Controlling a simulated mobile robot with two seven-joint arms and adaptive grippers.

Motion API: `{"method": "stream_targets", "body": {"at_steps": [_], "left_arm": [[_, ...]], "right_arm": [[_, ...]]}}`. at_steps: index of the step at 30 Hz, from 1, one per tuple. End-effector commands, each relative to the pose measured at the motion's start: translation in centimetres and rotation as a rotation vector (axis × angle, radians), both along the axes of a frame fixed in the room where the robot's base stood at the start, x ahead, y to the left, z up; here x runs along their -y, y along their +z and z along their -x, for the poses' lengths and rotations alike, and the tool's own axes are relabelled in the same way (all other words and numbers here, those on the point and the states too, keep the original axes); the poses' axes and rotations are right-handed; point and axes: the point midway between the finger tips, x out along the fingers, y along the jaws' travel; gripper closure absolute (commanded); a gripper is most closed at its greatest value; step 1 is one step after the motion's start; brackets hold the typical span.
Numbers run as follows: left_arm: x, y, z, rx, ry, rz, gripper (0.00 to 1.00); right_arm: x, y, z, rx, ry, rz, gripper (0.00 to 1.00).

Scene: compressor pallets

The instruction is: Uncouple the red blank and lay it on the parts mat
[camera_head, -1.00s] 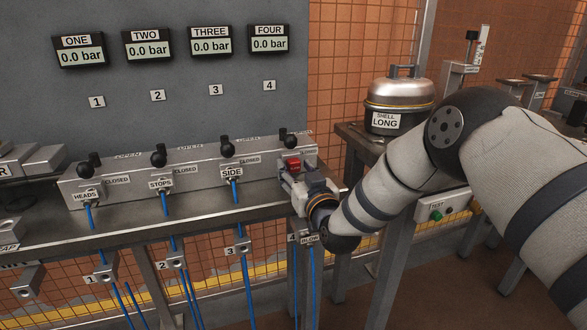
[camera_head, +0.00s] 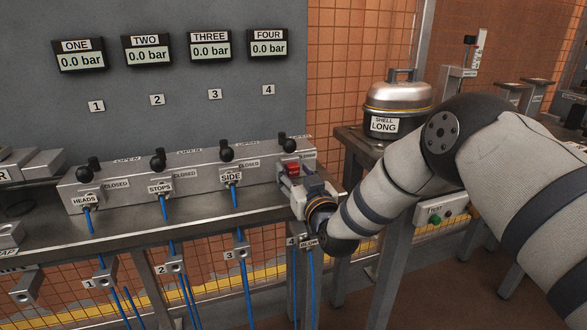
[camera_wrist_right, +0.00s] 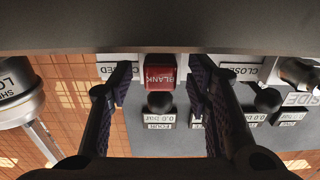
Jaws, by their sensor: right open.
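The red blank (camera_head: 291,168) is seated at the right end of the grey manifold (camera_head: 130,186), at the fourth station, below a black lever. In the right wrist view the block, marked BLANK (camera_wrist_right: 160,72), appears upside down and centred between the two fingers. My right gripper (camera_head: 290,183) is at the front of this station. It is open, with a gap visible on each side of the blank (camera_wrist_right: 160,88). The wrist partly hides the station in the head view. My left gripper is not in view, and I see no parts mat I can identify.
Blue hoses (camera_head: 164,207) are coupled at HEADS, STOPS and SIDE, left of my gripper. Hose holders (camera_head: 176,264) hang below the bench edge. Black levers (camera_head: 226,152) stand above the couplings. A metal shell canister (camera_head: 398,100) sits on a side table behind my right arm.

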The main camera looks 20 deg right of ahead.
Motion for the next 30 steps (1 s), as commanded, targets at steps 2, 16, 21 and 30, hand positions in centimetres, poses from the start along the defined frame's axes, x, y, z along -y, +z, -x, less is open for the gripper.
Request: {"method": "stream_targets", "body": {"at_steps": [2, 16, 21, 30], "left_arm": [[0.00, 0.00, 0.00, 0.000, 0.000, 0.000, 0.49], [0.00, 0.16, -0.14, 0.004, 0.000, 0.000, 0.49], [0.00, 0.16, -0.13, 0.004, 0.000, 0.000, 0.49], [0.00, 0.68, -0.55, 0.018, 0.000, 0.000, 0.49]], "right_arm": [[0.00, 0.00, 0.00, 0.000, 0.000, 0.000, 0.55], [-0.02, 0.01, 0.00, 0.000, 0.000, 0.000, 0.71], [-0.02, 0.00, 0.00, 0.000, 0.000, 0.000, 1.00], [0.00, 0.18, 0.68, 0.001, 0.000, 0.000, 1.00]]}}
